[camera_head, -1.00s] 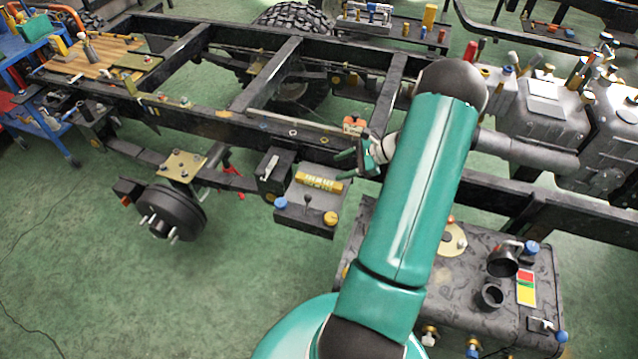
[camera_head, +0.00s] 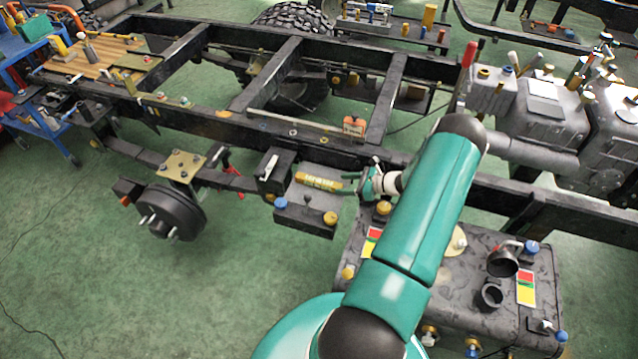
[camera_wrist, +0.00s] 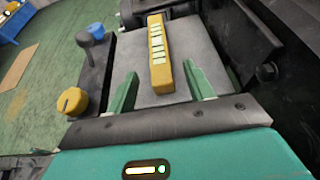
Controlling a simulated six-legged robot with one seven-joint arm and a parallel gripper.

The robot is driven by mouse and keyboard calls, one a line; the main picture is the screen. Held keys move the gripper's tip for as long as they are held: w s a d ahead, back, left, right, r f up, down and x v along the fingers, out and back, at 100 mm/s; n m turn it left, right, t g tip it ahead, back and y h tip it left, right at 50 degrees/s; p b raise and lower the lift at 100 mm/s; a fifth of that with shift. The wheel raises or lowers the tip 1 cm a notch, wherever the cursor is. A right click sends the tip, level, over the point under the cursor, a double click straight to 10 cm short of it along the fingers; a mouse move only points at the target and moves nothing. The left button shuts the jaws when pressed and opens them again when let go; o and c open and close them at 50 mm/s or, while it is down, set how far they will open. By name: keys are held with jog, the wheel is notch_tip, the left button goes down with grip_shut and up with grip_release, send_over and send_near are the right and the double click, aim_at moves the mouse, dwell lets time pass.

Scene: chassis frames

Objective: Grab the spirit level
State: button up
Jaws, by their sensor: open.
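The spirit level, a short yellow bar with a row of pale markings (camera_head: 320,181), lies on top of a dark grey box (camera_head: 304,205) beside the truck frame. In the wrist view the level (camera_wrist: 157,48) points away from me, and its near end shows between my two green fingers. My gripper (camera_head: 363,180) is open and empty, just right of the level in the head view. In the wrist view the fingers (camera_wrist: 160,75) stand apart on either side of it, without visible contact. I cannot tell how high the fingertips are above the box top.
Blue (camera_head: 281,203) and yellow (camera_head: 330,218) caps stand at the box's front edge. The black frame rail (camera_head: 230,125) runs behind, with an orange tool (camera_head: 353,125) on it. A dark tank (camera_head: 460,290) with caps lies at right. The green floor at front left is mostly clear.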

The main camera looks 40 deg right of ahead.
aim_at(329, 183)
jog(key=x, duration=0.6)
grip_shut()
jog(key=shift+r, duration=0.1)
